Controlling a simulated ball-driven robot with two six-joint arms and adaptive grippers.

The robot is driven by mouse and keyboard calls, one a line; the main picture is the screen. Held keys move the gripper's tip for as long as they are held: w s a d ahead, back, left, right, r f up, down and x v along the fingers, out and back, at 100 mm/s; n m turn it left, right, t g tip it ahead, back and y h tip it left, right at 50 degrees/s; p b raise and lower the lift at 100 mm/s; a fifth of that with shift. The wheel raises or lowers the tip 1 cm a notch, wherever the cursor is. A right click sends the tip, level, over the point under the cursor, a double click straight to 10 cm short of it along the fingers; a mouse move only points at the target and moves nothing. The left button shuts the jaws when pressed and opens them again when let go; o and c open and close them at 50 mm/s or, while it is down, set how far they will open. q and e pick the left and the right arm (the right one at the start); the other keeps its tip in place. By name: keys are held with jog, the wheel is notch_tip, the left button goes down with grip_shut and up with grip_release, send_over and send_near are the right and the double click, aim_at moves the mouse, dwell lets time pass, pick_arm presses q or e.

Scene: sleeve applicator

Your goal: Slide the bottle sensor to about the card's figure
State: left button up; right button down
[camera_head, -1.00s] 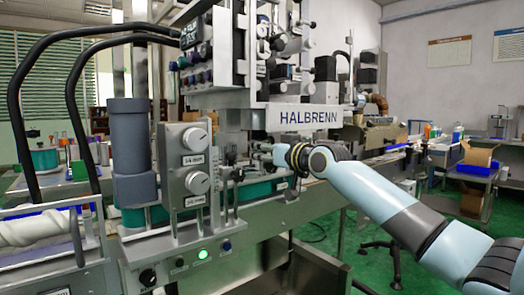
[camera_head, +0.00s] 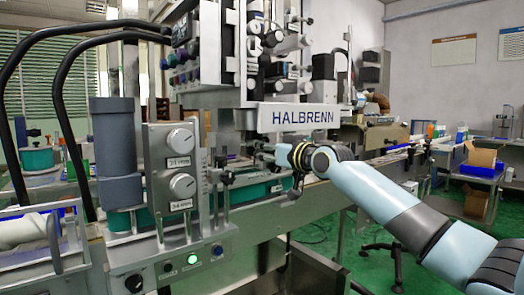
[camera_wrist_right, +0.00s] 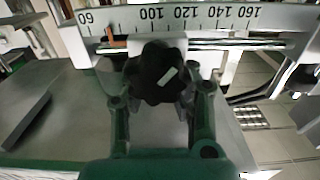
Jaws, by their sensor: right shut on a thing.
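My right gripper (camera_head: 270,153) reaches the machine's rail area from the right in the head view. In the right wrist view its fingers (camera_wrist_right: 160,92) are closed around a black lobed knob (camera_wrist_right: 157,70) with a small pale mark. A white scale (camera_wrist_right: 190,15) with figures from 60 to 160 runs behind the knob. A small orange mark (camera_wrist_right: 112,32) sits at the scale between 60 and 100. The sensor body cannot be clearly told apart behind the gripper. I cannot make out the card or its figure. My left gripper is not in view.
The HALBRENN machine (camera_head: 302,117) fills the middle, with two round dials (camera_head: 181,185) and a lit green button (camera_head: 193,259) at its front. Black hoses (camera_head: 72,100) arch at the left. Green floor (camera_head: 320,233) is open at the right, with a stool base there.

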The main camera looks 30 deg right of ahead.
jog(key=shift+d+f, duration=0.5)
jog(key=shift+d, duration=0.1)
jog(key=shift+s+a, duration=0.1)
jog(key=shift+a, duration=0.05)
jog(key=shift+a+r, duration=0.15)
jog(key=shift+a, duration=0.2)
jog(key=c, duration=1.6)
grip_release()
jog(key=shift+s+r, duration=0.1)
jog(key=shift+s, duration=0.05)
jog(key=shift+o, duration=1)
jog(key=shift+s+d, duration=0.2)
jog(key=shift+o, duration=1.3)
jog(key=shift+d+r, duration=0.1)
jog(key=shift+w+r, duration=0.1)
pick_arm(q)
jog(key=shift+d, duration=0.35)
pick_arm(e)
jog(key=s, duration=1.2)
jog(key=shift+d, duration=0.3)
jog(key=shift+o, duration=0.2)
